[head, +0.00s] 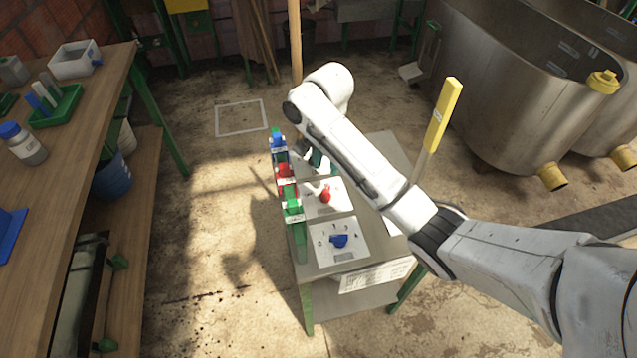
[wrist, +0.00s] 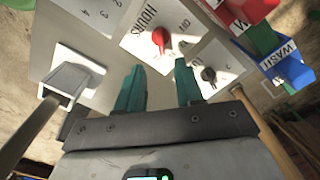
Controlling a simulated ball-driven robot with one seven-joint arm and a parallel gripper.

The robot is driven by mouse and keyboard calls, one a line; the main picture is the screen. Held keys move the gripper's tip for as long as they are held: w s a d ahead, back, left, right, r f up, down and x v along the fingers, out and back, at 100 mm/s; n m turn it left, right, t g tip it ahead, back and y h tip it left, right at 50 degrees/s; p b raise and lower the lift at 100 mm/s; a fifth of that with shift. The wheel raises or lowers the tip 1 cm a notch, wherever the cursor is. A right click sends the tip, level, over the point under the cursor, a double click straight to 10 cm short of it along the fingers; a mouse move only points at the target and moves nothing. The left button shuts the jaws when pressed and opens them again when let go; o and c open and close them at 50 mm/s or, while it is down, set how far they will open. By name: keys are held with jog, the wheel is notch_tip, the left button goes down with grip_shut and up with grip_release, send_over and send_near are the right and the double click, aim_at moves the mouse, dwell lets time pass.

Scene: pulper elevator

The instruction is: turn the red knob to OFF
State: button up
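The red knob (head: 325,193) sits on a white plate on the low grey stand (head: 305,260). In the wrist view the red knob (wrist: 160,40) is beyond my fingertips, roughly centred between them, on a plate with printing that looks like "HOURS". In the head view my gripper (head: 318,158) is partly hidden by my arm, above the stand just behind the red knob.
A blue knob (head: 338,240) is on the nearer plate; a dark knob (wrist: 208,75) is beside the red one. A yellow-handled lever (head: 443,115) rises at right. Workbench (head: 100,110) left, steel tanks (head: 500,80) right.

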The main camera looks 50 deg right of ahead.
aim_at(325, 191)
notch_tip(325, 191, down, 11)
jog(key=b, duration=0.7)
jog(key=shift+r, duration=0.2)
grip_shut()
